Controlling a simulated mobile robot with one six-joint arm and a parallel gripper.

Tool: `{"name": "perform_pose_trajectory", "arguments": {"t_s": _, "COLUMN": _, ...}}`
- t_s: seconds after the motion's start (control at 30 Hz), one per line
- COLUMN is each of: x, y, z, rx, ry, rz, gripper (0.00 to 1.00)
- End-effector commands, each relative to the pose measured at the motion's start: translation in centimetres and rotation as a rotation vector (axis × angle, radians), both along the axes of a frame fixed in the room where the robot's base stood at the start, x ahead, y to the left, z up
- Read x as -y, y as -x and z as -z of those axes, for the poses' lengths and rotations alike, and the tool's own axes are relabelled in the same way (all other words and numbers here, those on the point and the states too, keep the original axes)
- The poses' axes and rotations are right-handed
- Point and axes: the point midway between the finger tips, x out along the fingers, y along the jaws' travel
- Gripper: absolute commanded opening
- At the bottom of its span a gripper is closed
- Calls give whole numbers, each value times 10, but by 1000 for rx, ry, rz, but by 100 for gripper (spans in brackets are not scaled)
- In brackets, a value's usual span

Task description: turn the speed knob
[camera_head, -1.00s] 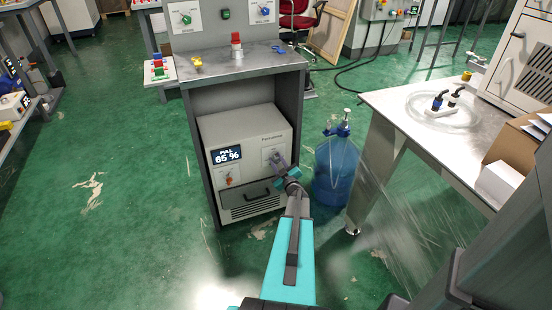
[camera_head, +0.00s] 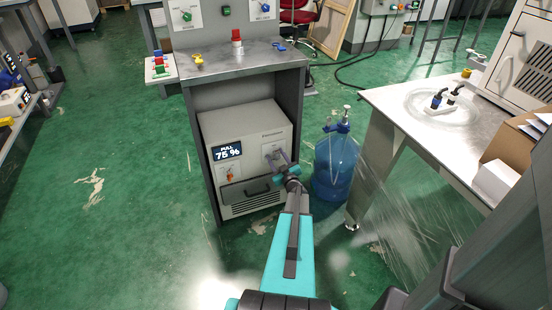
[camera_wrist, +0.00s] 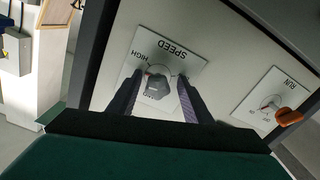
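The speed knob (camera_wrist: 157,86) is a small dark grey knob on a white SPEED plate (camera_wrist: 187,66), marked HIGH and, partly hidden, a second label. It sits on the front of the grey machine (camera_head: 243,128) under the bench. My gripper (camera_wrist: 160,78) has one finger on each side of the knob, with a narrow gap visible on both sides. In the head view my gripper (camera_head: 279,163) is at the machine's right front and hides the knob. The machine's display (camera_head: 227,152) reads 75 %.
A RUN plate with an orange switch (camera_wrist: 288,117) is beside the SPEED plate; the switch also shows in the head view (camera_head: 229,173). A drawer handle (camera_head: 257,191) is below. A blue water bottle (camera_head: 335,165) stands close on the right, near the metal table (camera_head: 400,105).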

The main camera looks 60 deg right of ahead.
Motion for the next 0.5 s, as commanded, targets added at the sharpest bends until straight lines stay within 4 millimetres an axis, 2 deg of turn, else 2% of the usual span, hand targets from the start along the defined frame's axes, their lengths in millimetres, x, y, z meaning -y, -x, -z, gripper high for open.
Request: {"name": "perform_pose_trajectory", "arguments": {"t_s": 0.5, "x": -3, "y": 8, "z": -1, "rx": 0, "ry": -1, "rz": 4, "gripper": 45}}
